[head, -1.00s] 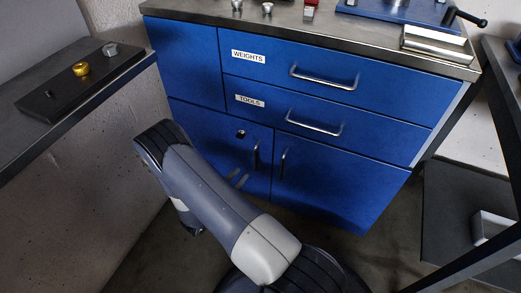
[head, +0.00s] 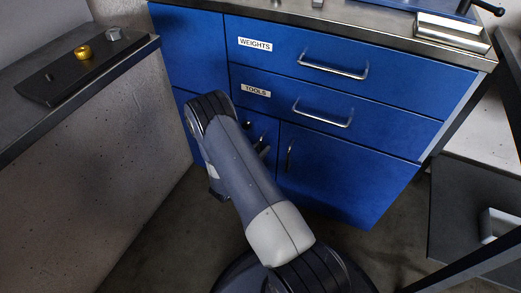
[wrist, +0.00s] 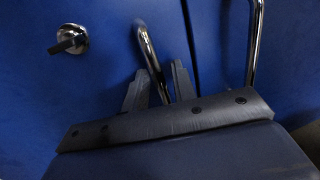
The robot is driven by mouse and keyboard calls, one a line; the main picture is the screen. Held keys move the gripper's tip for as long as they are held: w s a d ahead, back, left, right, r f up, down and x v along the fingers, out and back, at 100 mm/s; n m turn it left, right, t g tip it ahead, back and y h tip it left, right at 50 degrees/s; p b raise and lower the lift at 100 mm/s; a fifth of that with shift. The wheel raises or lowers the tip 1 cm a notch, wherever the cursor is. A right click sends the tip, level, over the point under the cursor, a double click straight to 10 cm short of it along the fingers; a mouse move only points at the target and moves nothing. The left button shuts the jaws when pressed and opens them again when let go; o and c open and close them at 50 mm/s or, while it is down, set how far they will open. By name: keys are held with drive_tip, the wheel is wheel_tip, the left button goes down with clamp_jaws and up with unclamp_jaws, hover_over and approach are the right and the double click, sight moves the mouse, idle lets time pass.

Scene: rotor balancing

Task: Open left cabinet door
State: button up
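The left cabinet door (head: 270,133) is blue and looks closed; my arm hides much of it in the head view. Its metal bar handle (wrist: 149,52) stands upright near the door's right edge. A round lock with a key-like tab (wrist: 69,41) is on the door, left of the handle. My gripper (wrist: 159,72) is at the handle in the wrist view. Its two fingers are apart, one on each side of the bar, with some gap visible. My arm hides the gripper in the head view.
The right door's handle (wrist: 256,45) is close to the right of my gripper. Two drawers with handles (head: 333,67) are above the doors. A grey bench (head: 140,48) is at the left, and a dark low surface (head: 460,205) is at the right.

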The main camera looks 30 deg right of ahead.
drive_tip(key=shift+d, duration=0.1)
clamp_jaws()
idle(0.5)
